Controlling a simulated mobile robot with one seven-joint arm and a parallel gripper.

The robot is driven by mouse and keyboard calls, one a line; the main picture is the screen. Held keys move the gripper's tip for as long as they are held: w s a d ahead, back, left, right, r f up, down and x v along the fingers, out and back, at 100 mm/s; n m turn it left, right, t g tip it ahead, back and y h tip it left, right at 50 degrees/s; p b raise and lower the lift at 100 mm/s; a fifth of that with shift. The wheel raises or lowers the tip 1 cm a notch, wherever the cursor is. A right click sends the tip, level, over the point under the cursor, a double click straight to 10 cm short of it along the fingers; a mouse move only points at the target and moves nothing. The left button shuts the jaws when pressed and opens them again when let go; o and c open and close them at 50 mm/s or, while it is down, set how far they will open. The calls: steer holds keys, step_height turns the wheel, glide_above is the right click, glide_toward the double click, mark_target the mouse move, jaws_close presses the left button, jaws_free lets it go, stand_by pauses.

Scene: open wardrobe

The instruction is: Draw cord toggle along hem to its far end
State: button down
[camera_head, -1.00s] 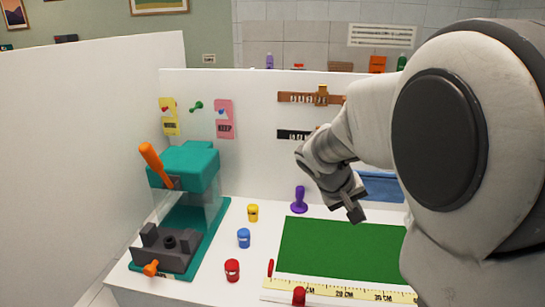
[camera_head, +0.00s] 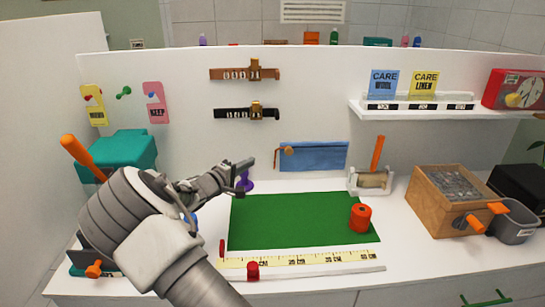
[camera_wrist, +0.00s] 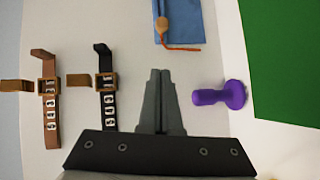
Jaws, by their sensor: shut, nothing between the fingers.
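A blue cloth panel (camera_head: 320,156) hangs on the white back wall above the green mat. A small orange-brown cord toggle (camera_head: 284,150) sits at its upper left end. In the wrist view the blue cloth (camera_wrist: 187,12) is at the top, with the toggle (camera_wrist: 163,24) on its lower left edge and an orange cord (camera_wrist: 184,48) trailing from it. My gripper (camera_head: 247,170) is left of the cloth, apart from it. In the wrist view its fingers (camera_wrist: 160,74) are together and empty, pointing toward the toggle.
A purple-handled stamp (camera_head: 247,184) stands just below my gripper. Brown (camera_head: 240,74) and black (camera_head: 240,113) straps hang on the wall. The green mat (camera_head: 285,225) carries a red spool (camera_head: 360,217). A white shelf (camera_head: 430,112) juts out at right.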

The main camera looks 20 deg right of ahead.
mark_target(289, 150)
steer(key=s+d+x, duration=0.2)
steer(key=x, duration=1)
steer(key=shift+d+f+p, duration=0.2)
steer(key=shift+f+p, duration=0.05)
steer(key=shift+p, duration=0.15)
steer(key=shift+d, duration=0.1)
